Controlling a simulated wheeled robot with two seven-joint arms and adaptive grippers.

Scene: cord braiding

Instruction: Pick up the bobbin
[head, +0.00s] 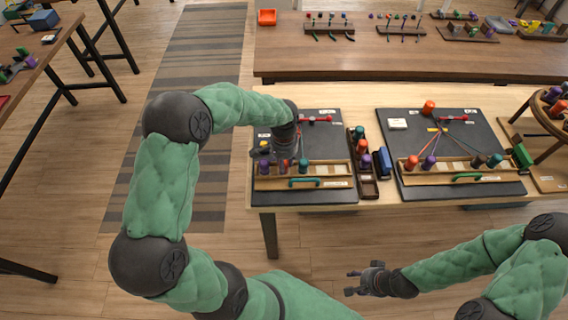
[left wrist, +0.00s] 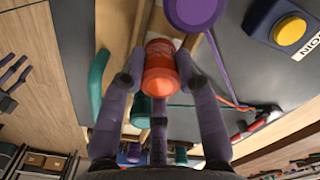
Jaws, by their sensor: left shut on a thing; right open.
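An orange bobbin (left wrist: 160,68) sits between the purple-grey fingers of my left gripper (left wrist: 160,80) in the left wrist view. The fingers are shut on it. In the head view, my left gripper (head: 286,155) is over the wooden rack (head: 333,170) at the front of the left black board, and largely hides this bobbin. I cannot tell whether the bobbin is clear of the rack. A purple bobbin (head: 264,166) and a teal bobbin (head: 304,166) stand on either side. My right gripper (head: 366,280) is open and empty, in front of the table and away from it.
A narrow dark tray (head: 368,188) with several bobbins and a blue block (head: 383,163) lie between the two boards. The right black board (head: 450,135) has its own rack of bobbins with cords. A round wooden stand (head: 550,115) is at the far right.

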